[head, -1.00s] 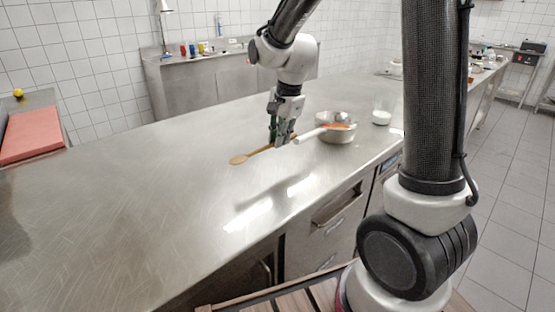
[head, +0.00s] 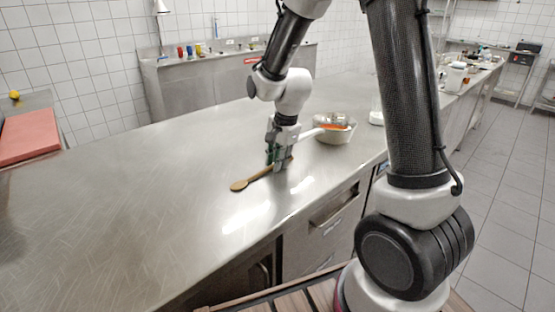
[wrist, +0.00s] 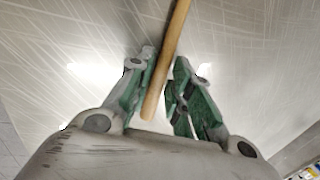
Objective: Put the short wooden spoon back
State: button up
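The short wooden spoon (head: 239,185) is brown, with its bowl end to the left and its handle running up to the right. My gripper (head: 276,165) is low over the steel counter (head: 130,200) and shut on the handle. In the wrist view the handle (wrist: 173,40) passes between the green-padded fingers (wrist: 165,62), its end toward the palm. The spoon is at or just above the counter; I cannot tell whether it touches. The fingers hide part of the handle in the head view.
A metal bowl (head: 345,136) with something orange and a pale handle across its rim stands right of my gripper. A white container (head: 376,118) is beyond it. A red board (head: 28,137) lies at far left. The counter's left and middle are clear.

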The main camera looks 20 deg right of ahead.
jog(key=shift+o, duration=0.4)
jog(key=shift+r, duration=0.3)
jog(key=v, duration=1.2)
jog(key=s+d+r+n, duration=0.2)
jog(key=s+d+n, duration=0.1)
jog(key=s, duration=0.4)
jog(key=s+d+r+n+t, duration=0.1)
jog(key=s+d+r+n, duration=0.1)
jog(key=s+n, duration=0.4)
jog(key=s+d+r+n+t+h, duration=0.1)
jog(key=s+d+n, duration=0.3)
jog(key=s, duration=0.6)
jog(key=shift+d+r, duration=0.35)
jog(key=shift+r, duration=0.4)
